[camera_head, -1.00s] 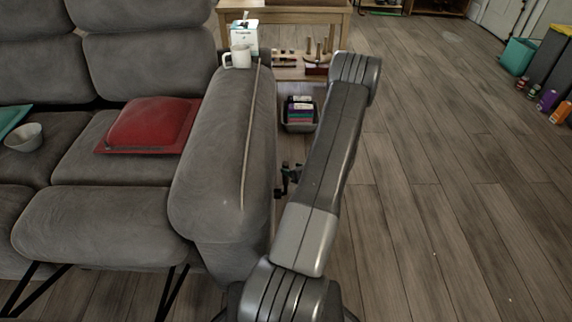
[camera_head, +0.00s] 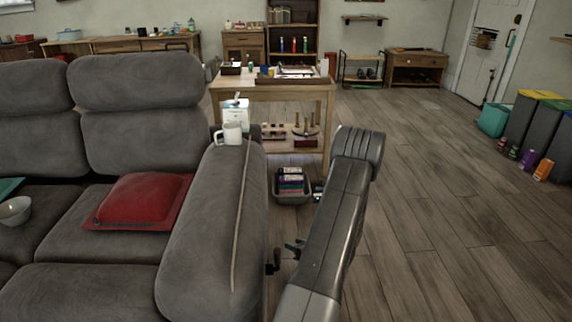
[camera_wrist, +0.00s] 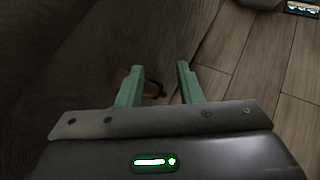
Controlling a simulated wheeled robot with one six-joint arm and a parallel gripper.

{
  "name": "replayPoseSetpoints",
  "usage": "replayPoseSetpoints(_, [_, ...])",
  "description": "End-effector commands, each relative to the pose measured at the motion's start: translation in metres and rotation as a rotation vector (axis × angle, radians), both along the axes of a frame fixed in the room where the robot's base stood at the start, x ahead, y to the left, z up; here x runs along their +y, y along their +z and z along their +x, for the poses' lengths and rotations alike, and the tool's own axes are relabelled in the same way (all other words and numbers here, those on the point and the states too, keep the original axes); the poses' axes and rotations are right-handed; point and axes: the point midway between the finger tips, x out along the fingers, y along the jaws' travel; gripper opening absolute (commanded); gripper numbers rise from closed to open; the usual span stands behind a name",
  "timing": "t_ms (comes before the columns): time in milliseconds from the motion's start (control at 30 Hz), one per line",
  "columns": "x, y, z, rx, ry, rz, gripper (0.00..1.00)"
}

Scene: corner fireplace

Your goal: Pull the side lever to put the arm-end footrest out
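The grey sofa's near arm (camera_head: 212,225) stands left of my arm. A small dark lever (camera_head: 272,263) sticks out low on the arm's outer side. A grey padded footrest panel (camera_head: 85,292) lies roughly level in front of the arm-end seat (camera_head: 95,218); the frame's lower edge cuts it off. My gripper (camera_head: 295,246) is beside the lever, mostly hidden by my arm. In the wrist view my gripper (camera_wrist: 160,72) has its green fingers apart. A brownish piece (camera_wrist: 119,77) shows by the left finger against the sofa side; contact cannot be told.
A white mug (camera_head: 230,134) and a white carton (camera_head: 237,112) stand on the sofa arm. A stick (camera_head: 240,220) lies along it. A red cushion (camera_head: 138,202) is on the seat. A grey bin (camera_head: 291,187) stands beyond my gripper. The floor to the right (camera_head: 430,220) is clear.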

Motion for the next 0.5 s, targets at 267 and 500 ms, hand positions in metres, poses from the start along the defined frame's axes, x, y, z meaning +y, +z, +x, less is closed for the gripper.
replayPoseSetpoints(267, [0.026, -0.024, 0.032, -0.001, 0.003, -0.002, 0.33])
replayPoseSetpoints(500, [0.038, -0.034, 0.048, 0.0, 0.001, 0.0, 0.33])
